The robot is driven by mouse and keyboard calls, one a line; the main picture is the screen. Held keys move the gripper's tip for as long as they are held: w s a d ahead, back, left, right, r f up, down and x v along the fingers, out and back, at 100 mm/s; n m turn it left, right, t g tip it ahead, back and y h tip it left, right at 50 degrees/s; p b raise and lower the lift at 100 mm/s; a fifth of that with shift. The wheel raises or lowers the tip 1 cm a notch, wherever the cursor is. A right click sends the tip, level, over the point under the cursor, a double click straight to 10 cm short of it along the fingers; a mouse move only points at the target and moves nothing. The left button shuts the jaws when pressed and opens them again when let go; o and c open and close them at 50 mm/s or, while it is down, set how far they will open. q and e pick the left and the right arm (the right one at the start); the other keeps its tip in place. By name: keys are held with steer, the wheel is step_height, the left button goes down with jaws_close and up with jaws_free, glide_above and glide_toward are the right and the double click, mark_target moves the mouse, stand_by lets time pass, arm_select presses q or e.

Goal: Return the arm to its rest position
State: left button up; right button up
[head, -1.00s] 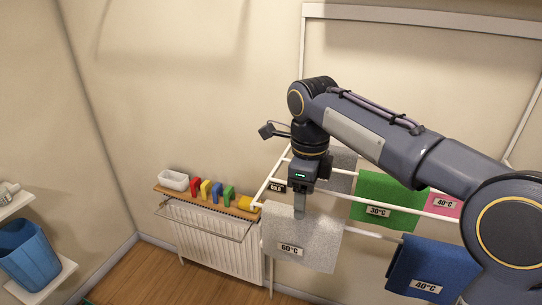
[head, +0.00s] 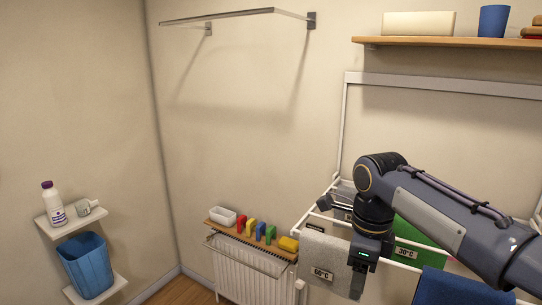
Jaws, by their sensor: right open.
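My right arm comes in from the right and reaches down over the drying rack (head: 312,226). Its gripper (head: 357,284) points downward in front of the grey 60°C cloth (head: 322,262). The fingers are partly hard to make out against the cloth, and I see nothing held in them. A green 30°C cloth (head: 412,238) hangs behind the wrist, and a dark blue cloth (head: 455,290) hangs at the lower right. My left gripper is not in view.
A radiator (head: 243,278) stands left of the rack. The ledge above it bears a white tray (head: 222,217) and several coloured pegs. A wooden shelf (head: 440,41) is high at right.

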steer(key=s+d+f+n+t+y, duration=0.1)
steer(key=s+f+n, duration=0.4)
steer(key=s+n, duration=0.5)
steer(key=s+d+f+n+t+y, duration=0.2)
steer(key=s+f+n+t, duration=0.2)
steer(key=s+n, duration=0.6)
step_height(320, 180, down, 3)
steer(key=shift+s+d+r+n+y, duration=0.2)
steer(key=shift+s+d+n+y, duration=0.15)
steer(key=shift+n, duration=0.45)
steer(key=shift+t, duration=0.3)
